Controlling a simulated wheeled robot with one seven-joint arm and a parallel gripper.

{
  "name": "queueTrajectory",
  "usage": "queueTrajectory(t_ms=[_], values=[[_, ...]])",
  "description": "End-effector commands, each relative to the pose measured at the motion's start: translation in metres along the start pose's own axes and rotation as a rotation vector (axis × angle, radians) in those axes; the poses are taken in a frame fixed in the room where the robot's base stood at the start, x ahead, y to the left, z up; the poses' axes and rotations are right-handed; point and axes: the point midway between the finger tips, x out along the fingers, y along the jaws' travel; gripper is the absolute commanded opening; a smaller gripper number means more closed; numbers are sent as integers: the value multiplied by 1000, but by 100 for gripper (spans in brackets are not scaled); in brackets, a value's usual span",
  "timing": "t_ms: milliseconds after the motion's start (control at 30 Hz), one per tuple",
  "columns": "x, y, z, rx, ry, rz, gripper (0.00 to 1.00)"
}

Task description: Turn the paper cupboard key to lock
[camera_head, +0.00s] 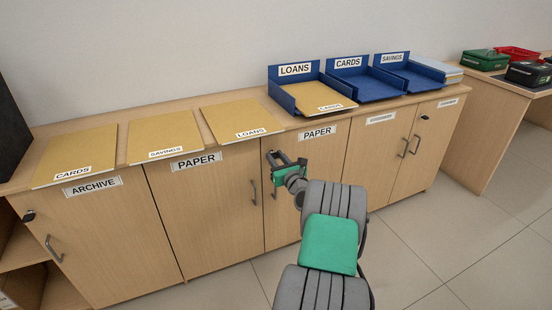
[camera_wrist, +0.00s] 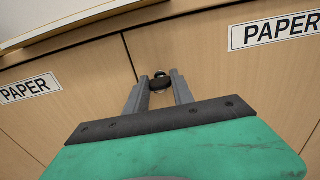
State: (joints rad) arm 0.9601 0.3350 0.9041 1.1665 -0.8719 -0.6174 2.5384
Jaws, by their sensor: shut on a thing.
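The paper cupboard (camera_head: 215,215) has two wooden doors, each with a PAPER label; both look closed. My gripper (camera_head: 279,160) is at the upper left of its right door, near the seam between the doors. In the wrist view, my gripper (camera_wrist: 159,82) has its two fingers close together around the dark key (camera_wrist: 160,76) in its lock. The key sits just right of the door seam. Its turn angle cannot be told, and in the head view my gripper hides it.
Yellow folders (camera_head: 165,136) lie on the countertop above, with blue trays (camera_head: 365,82) to their right. A dark door handle (camera_head: 253,192) is left of my gripper. The archive cupboard (camera_head: 95,240) stands at left. Tiled floor is open at right.

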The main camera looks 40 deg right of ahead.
Motion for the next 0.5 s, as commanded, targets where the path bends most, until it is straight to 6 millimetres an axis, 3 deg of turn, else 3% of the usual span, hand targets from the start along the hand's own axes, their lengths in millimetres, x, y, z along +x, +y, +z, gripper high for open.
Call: queueTrajectory(t_ms=[500], values=[[0,0,0,-85,0,-1,0]])
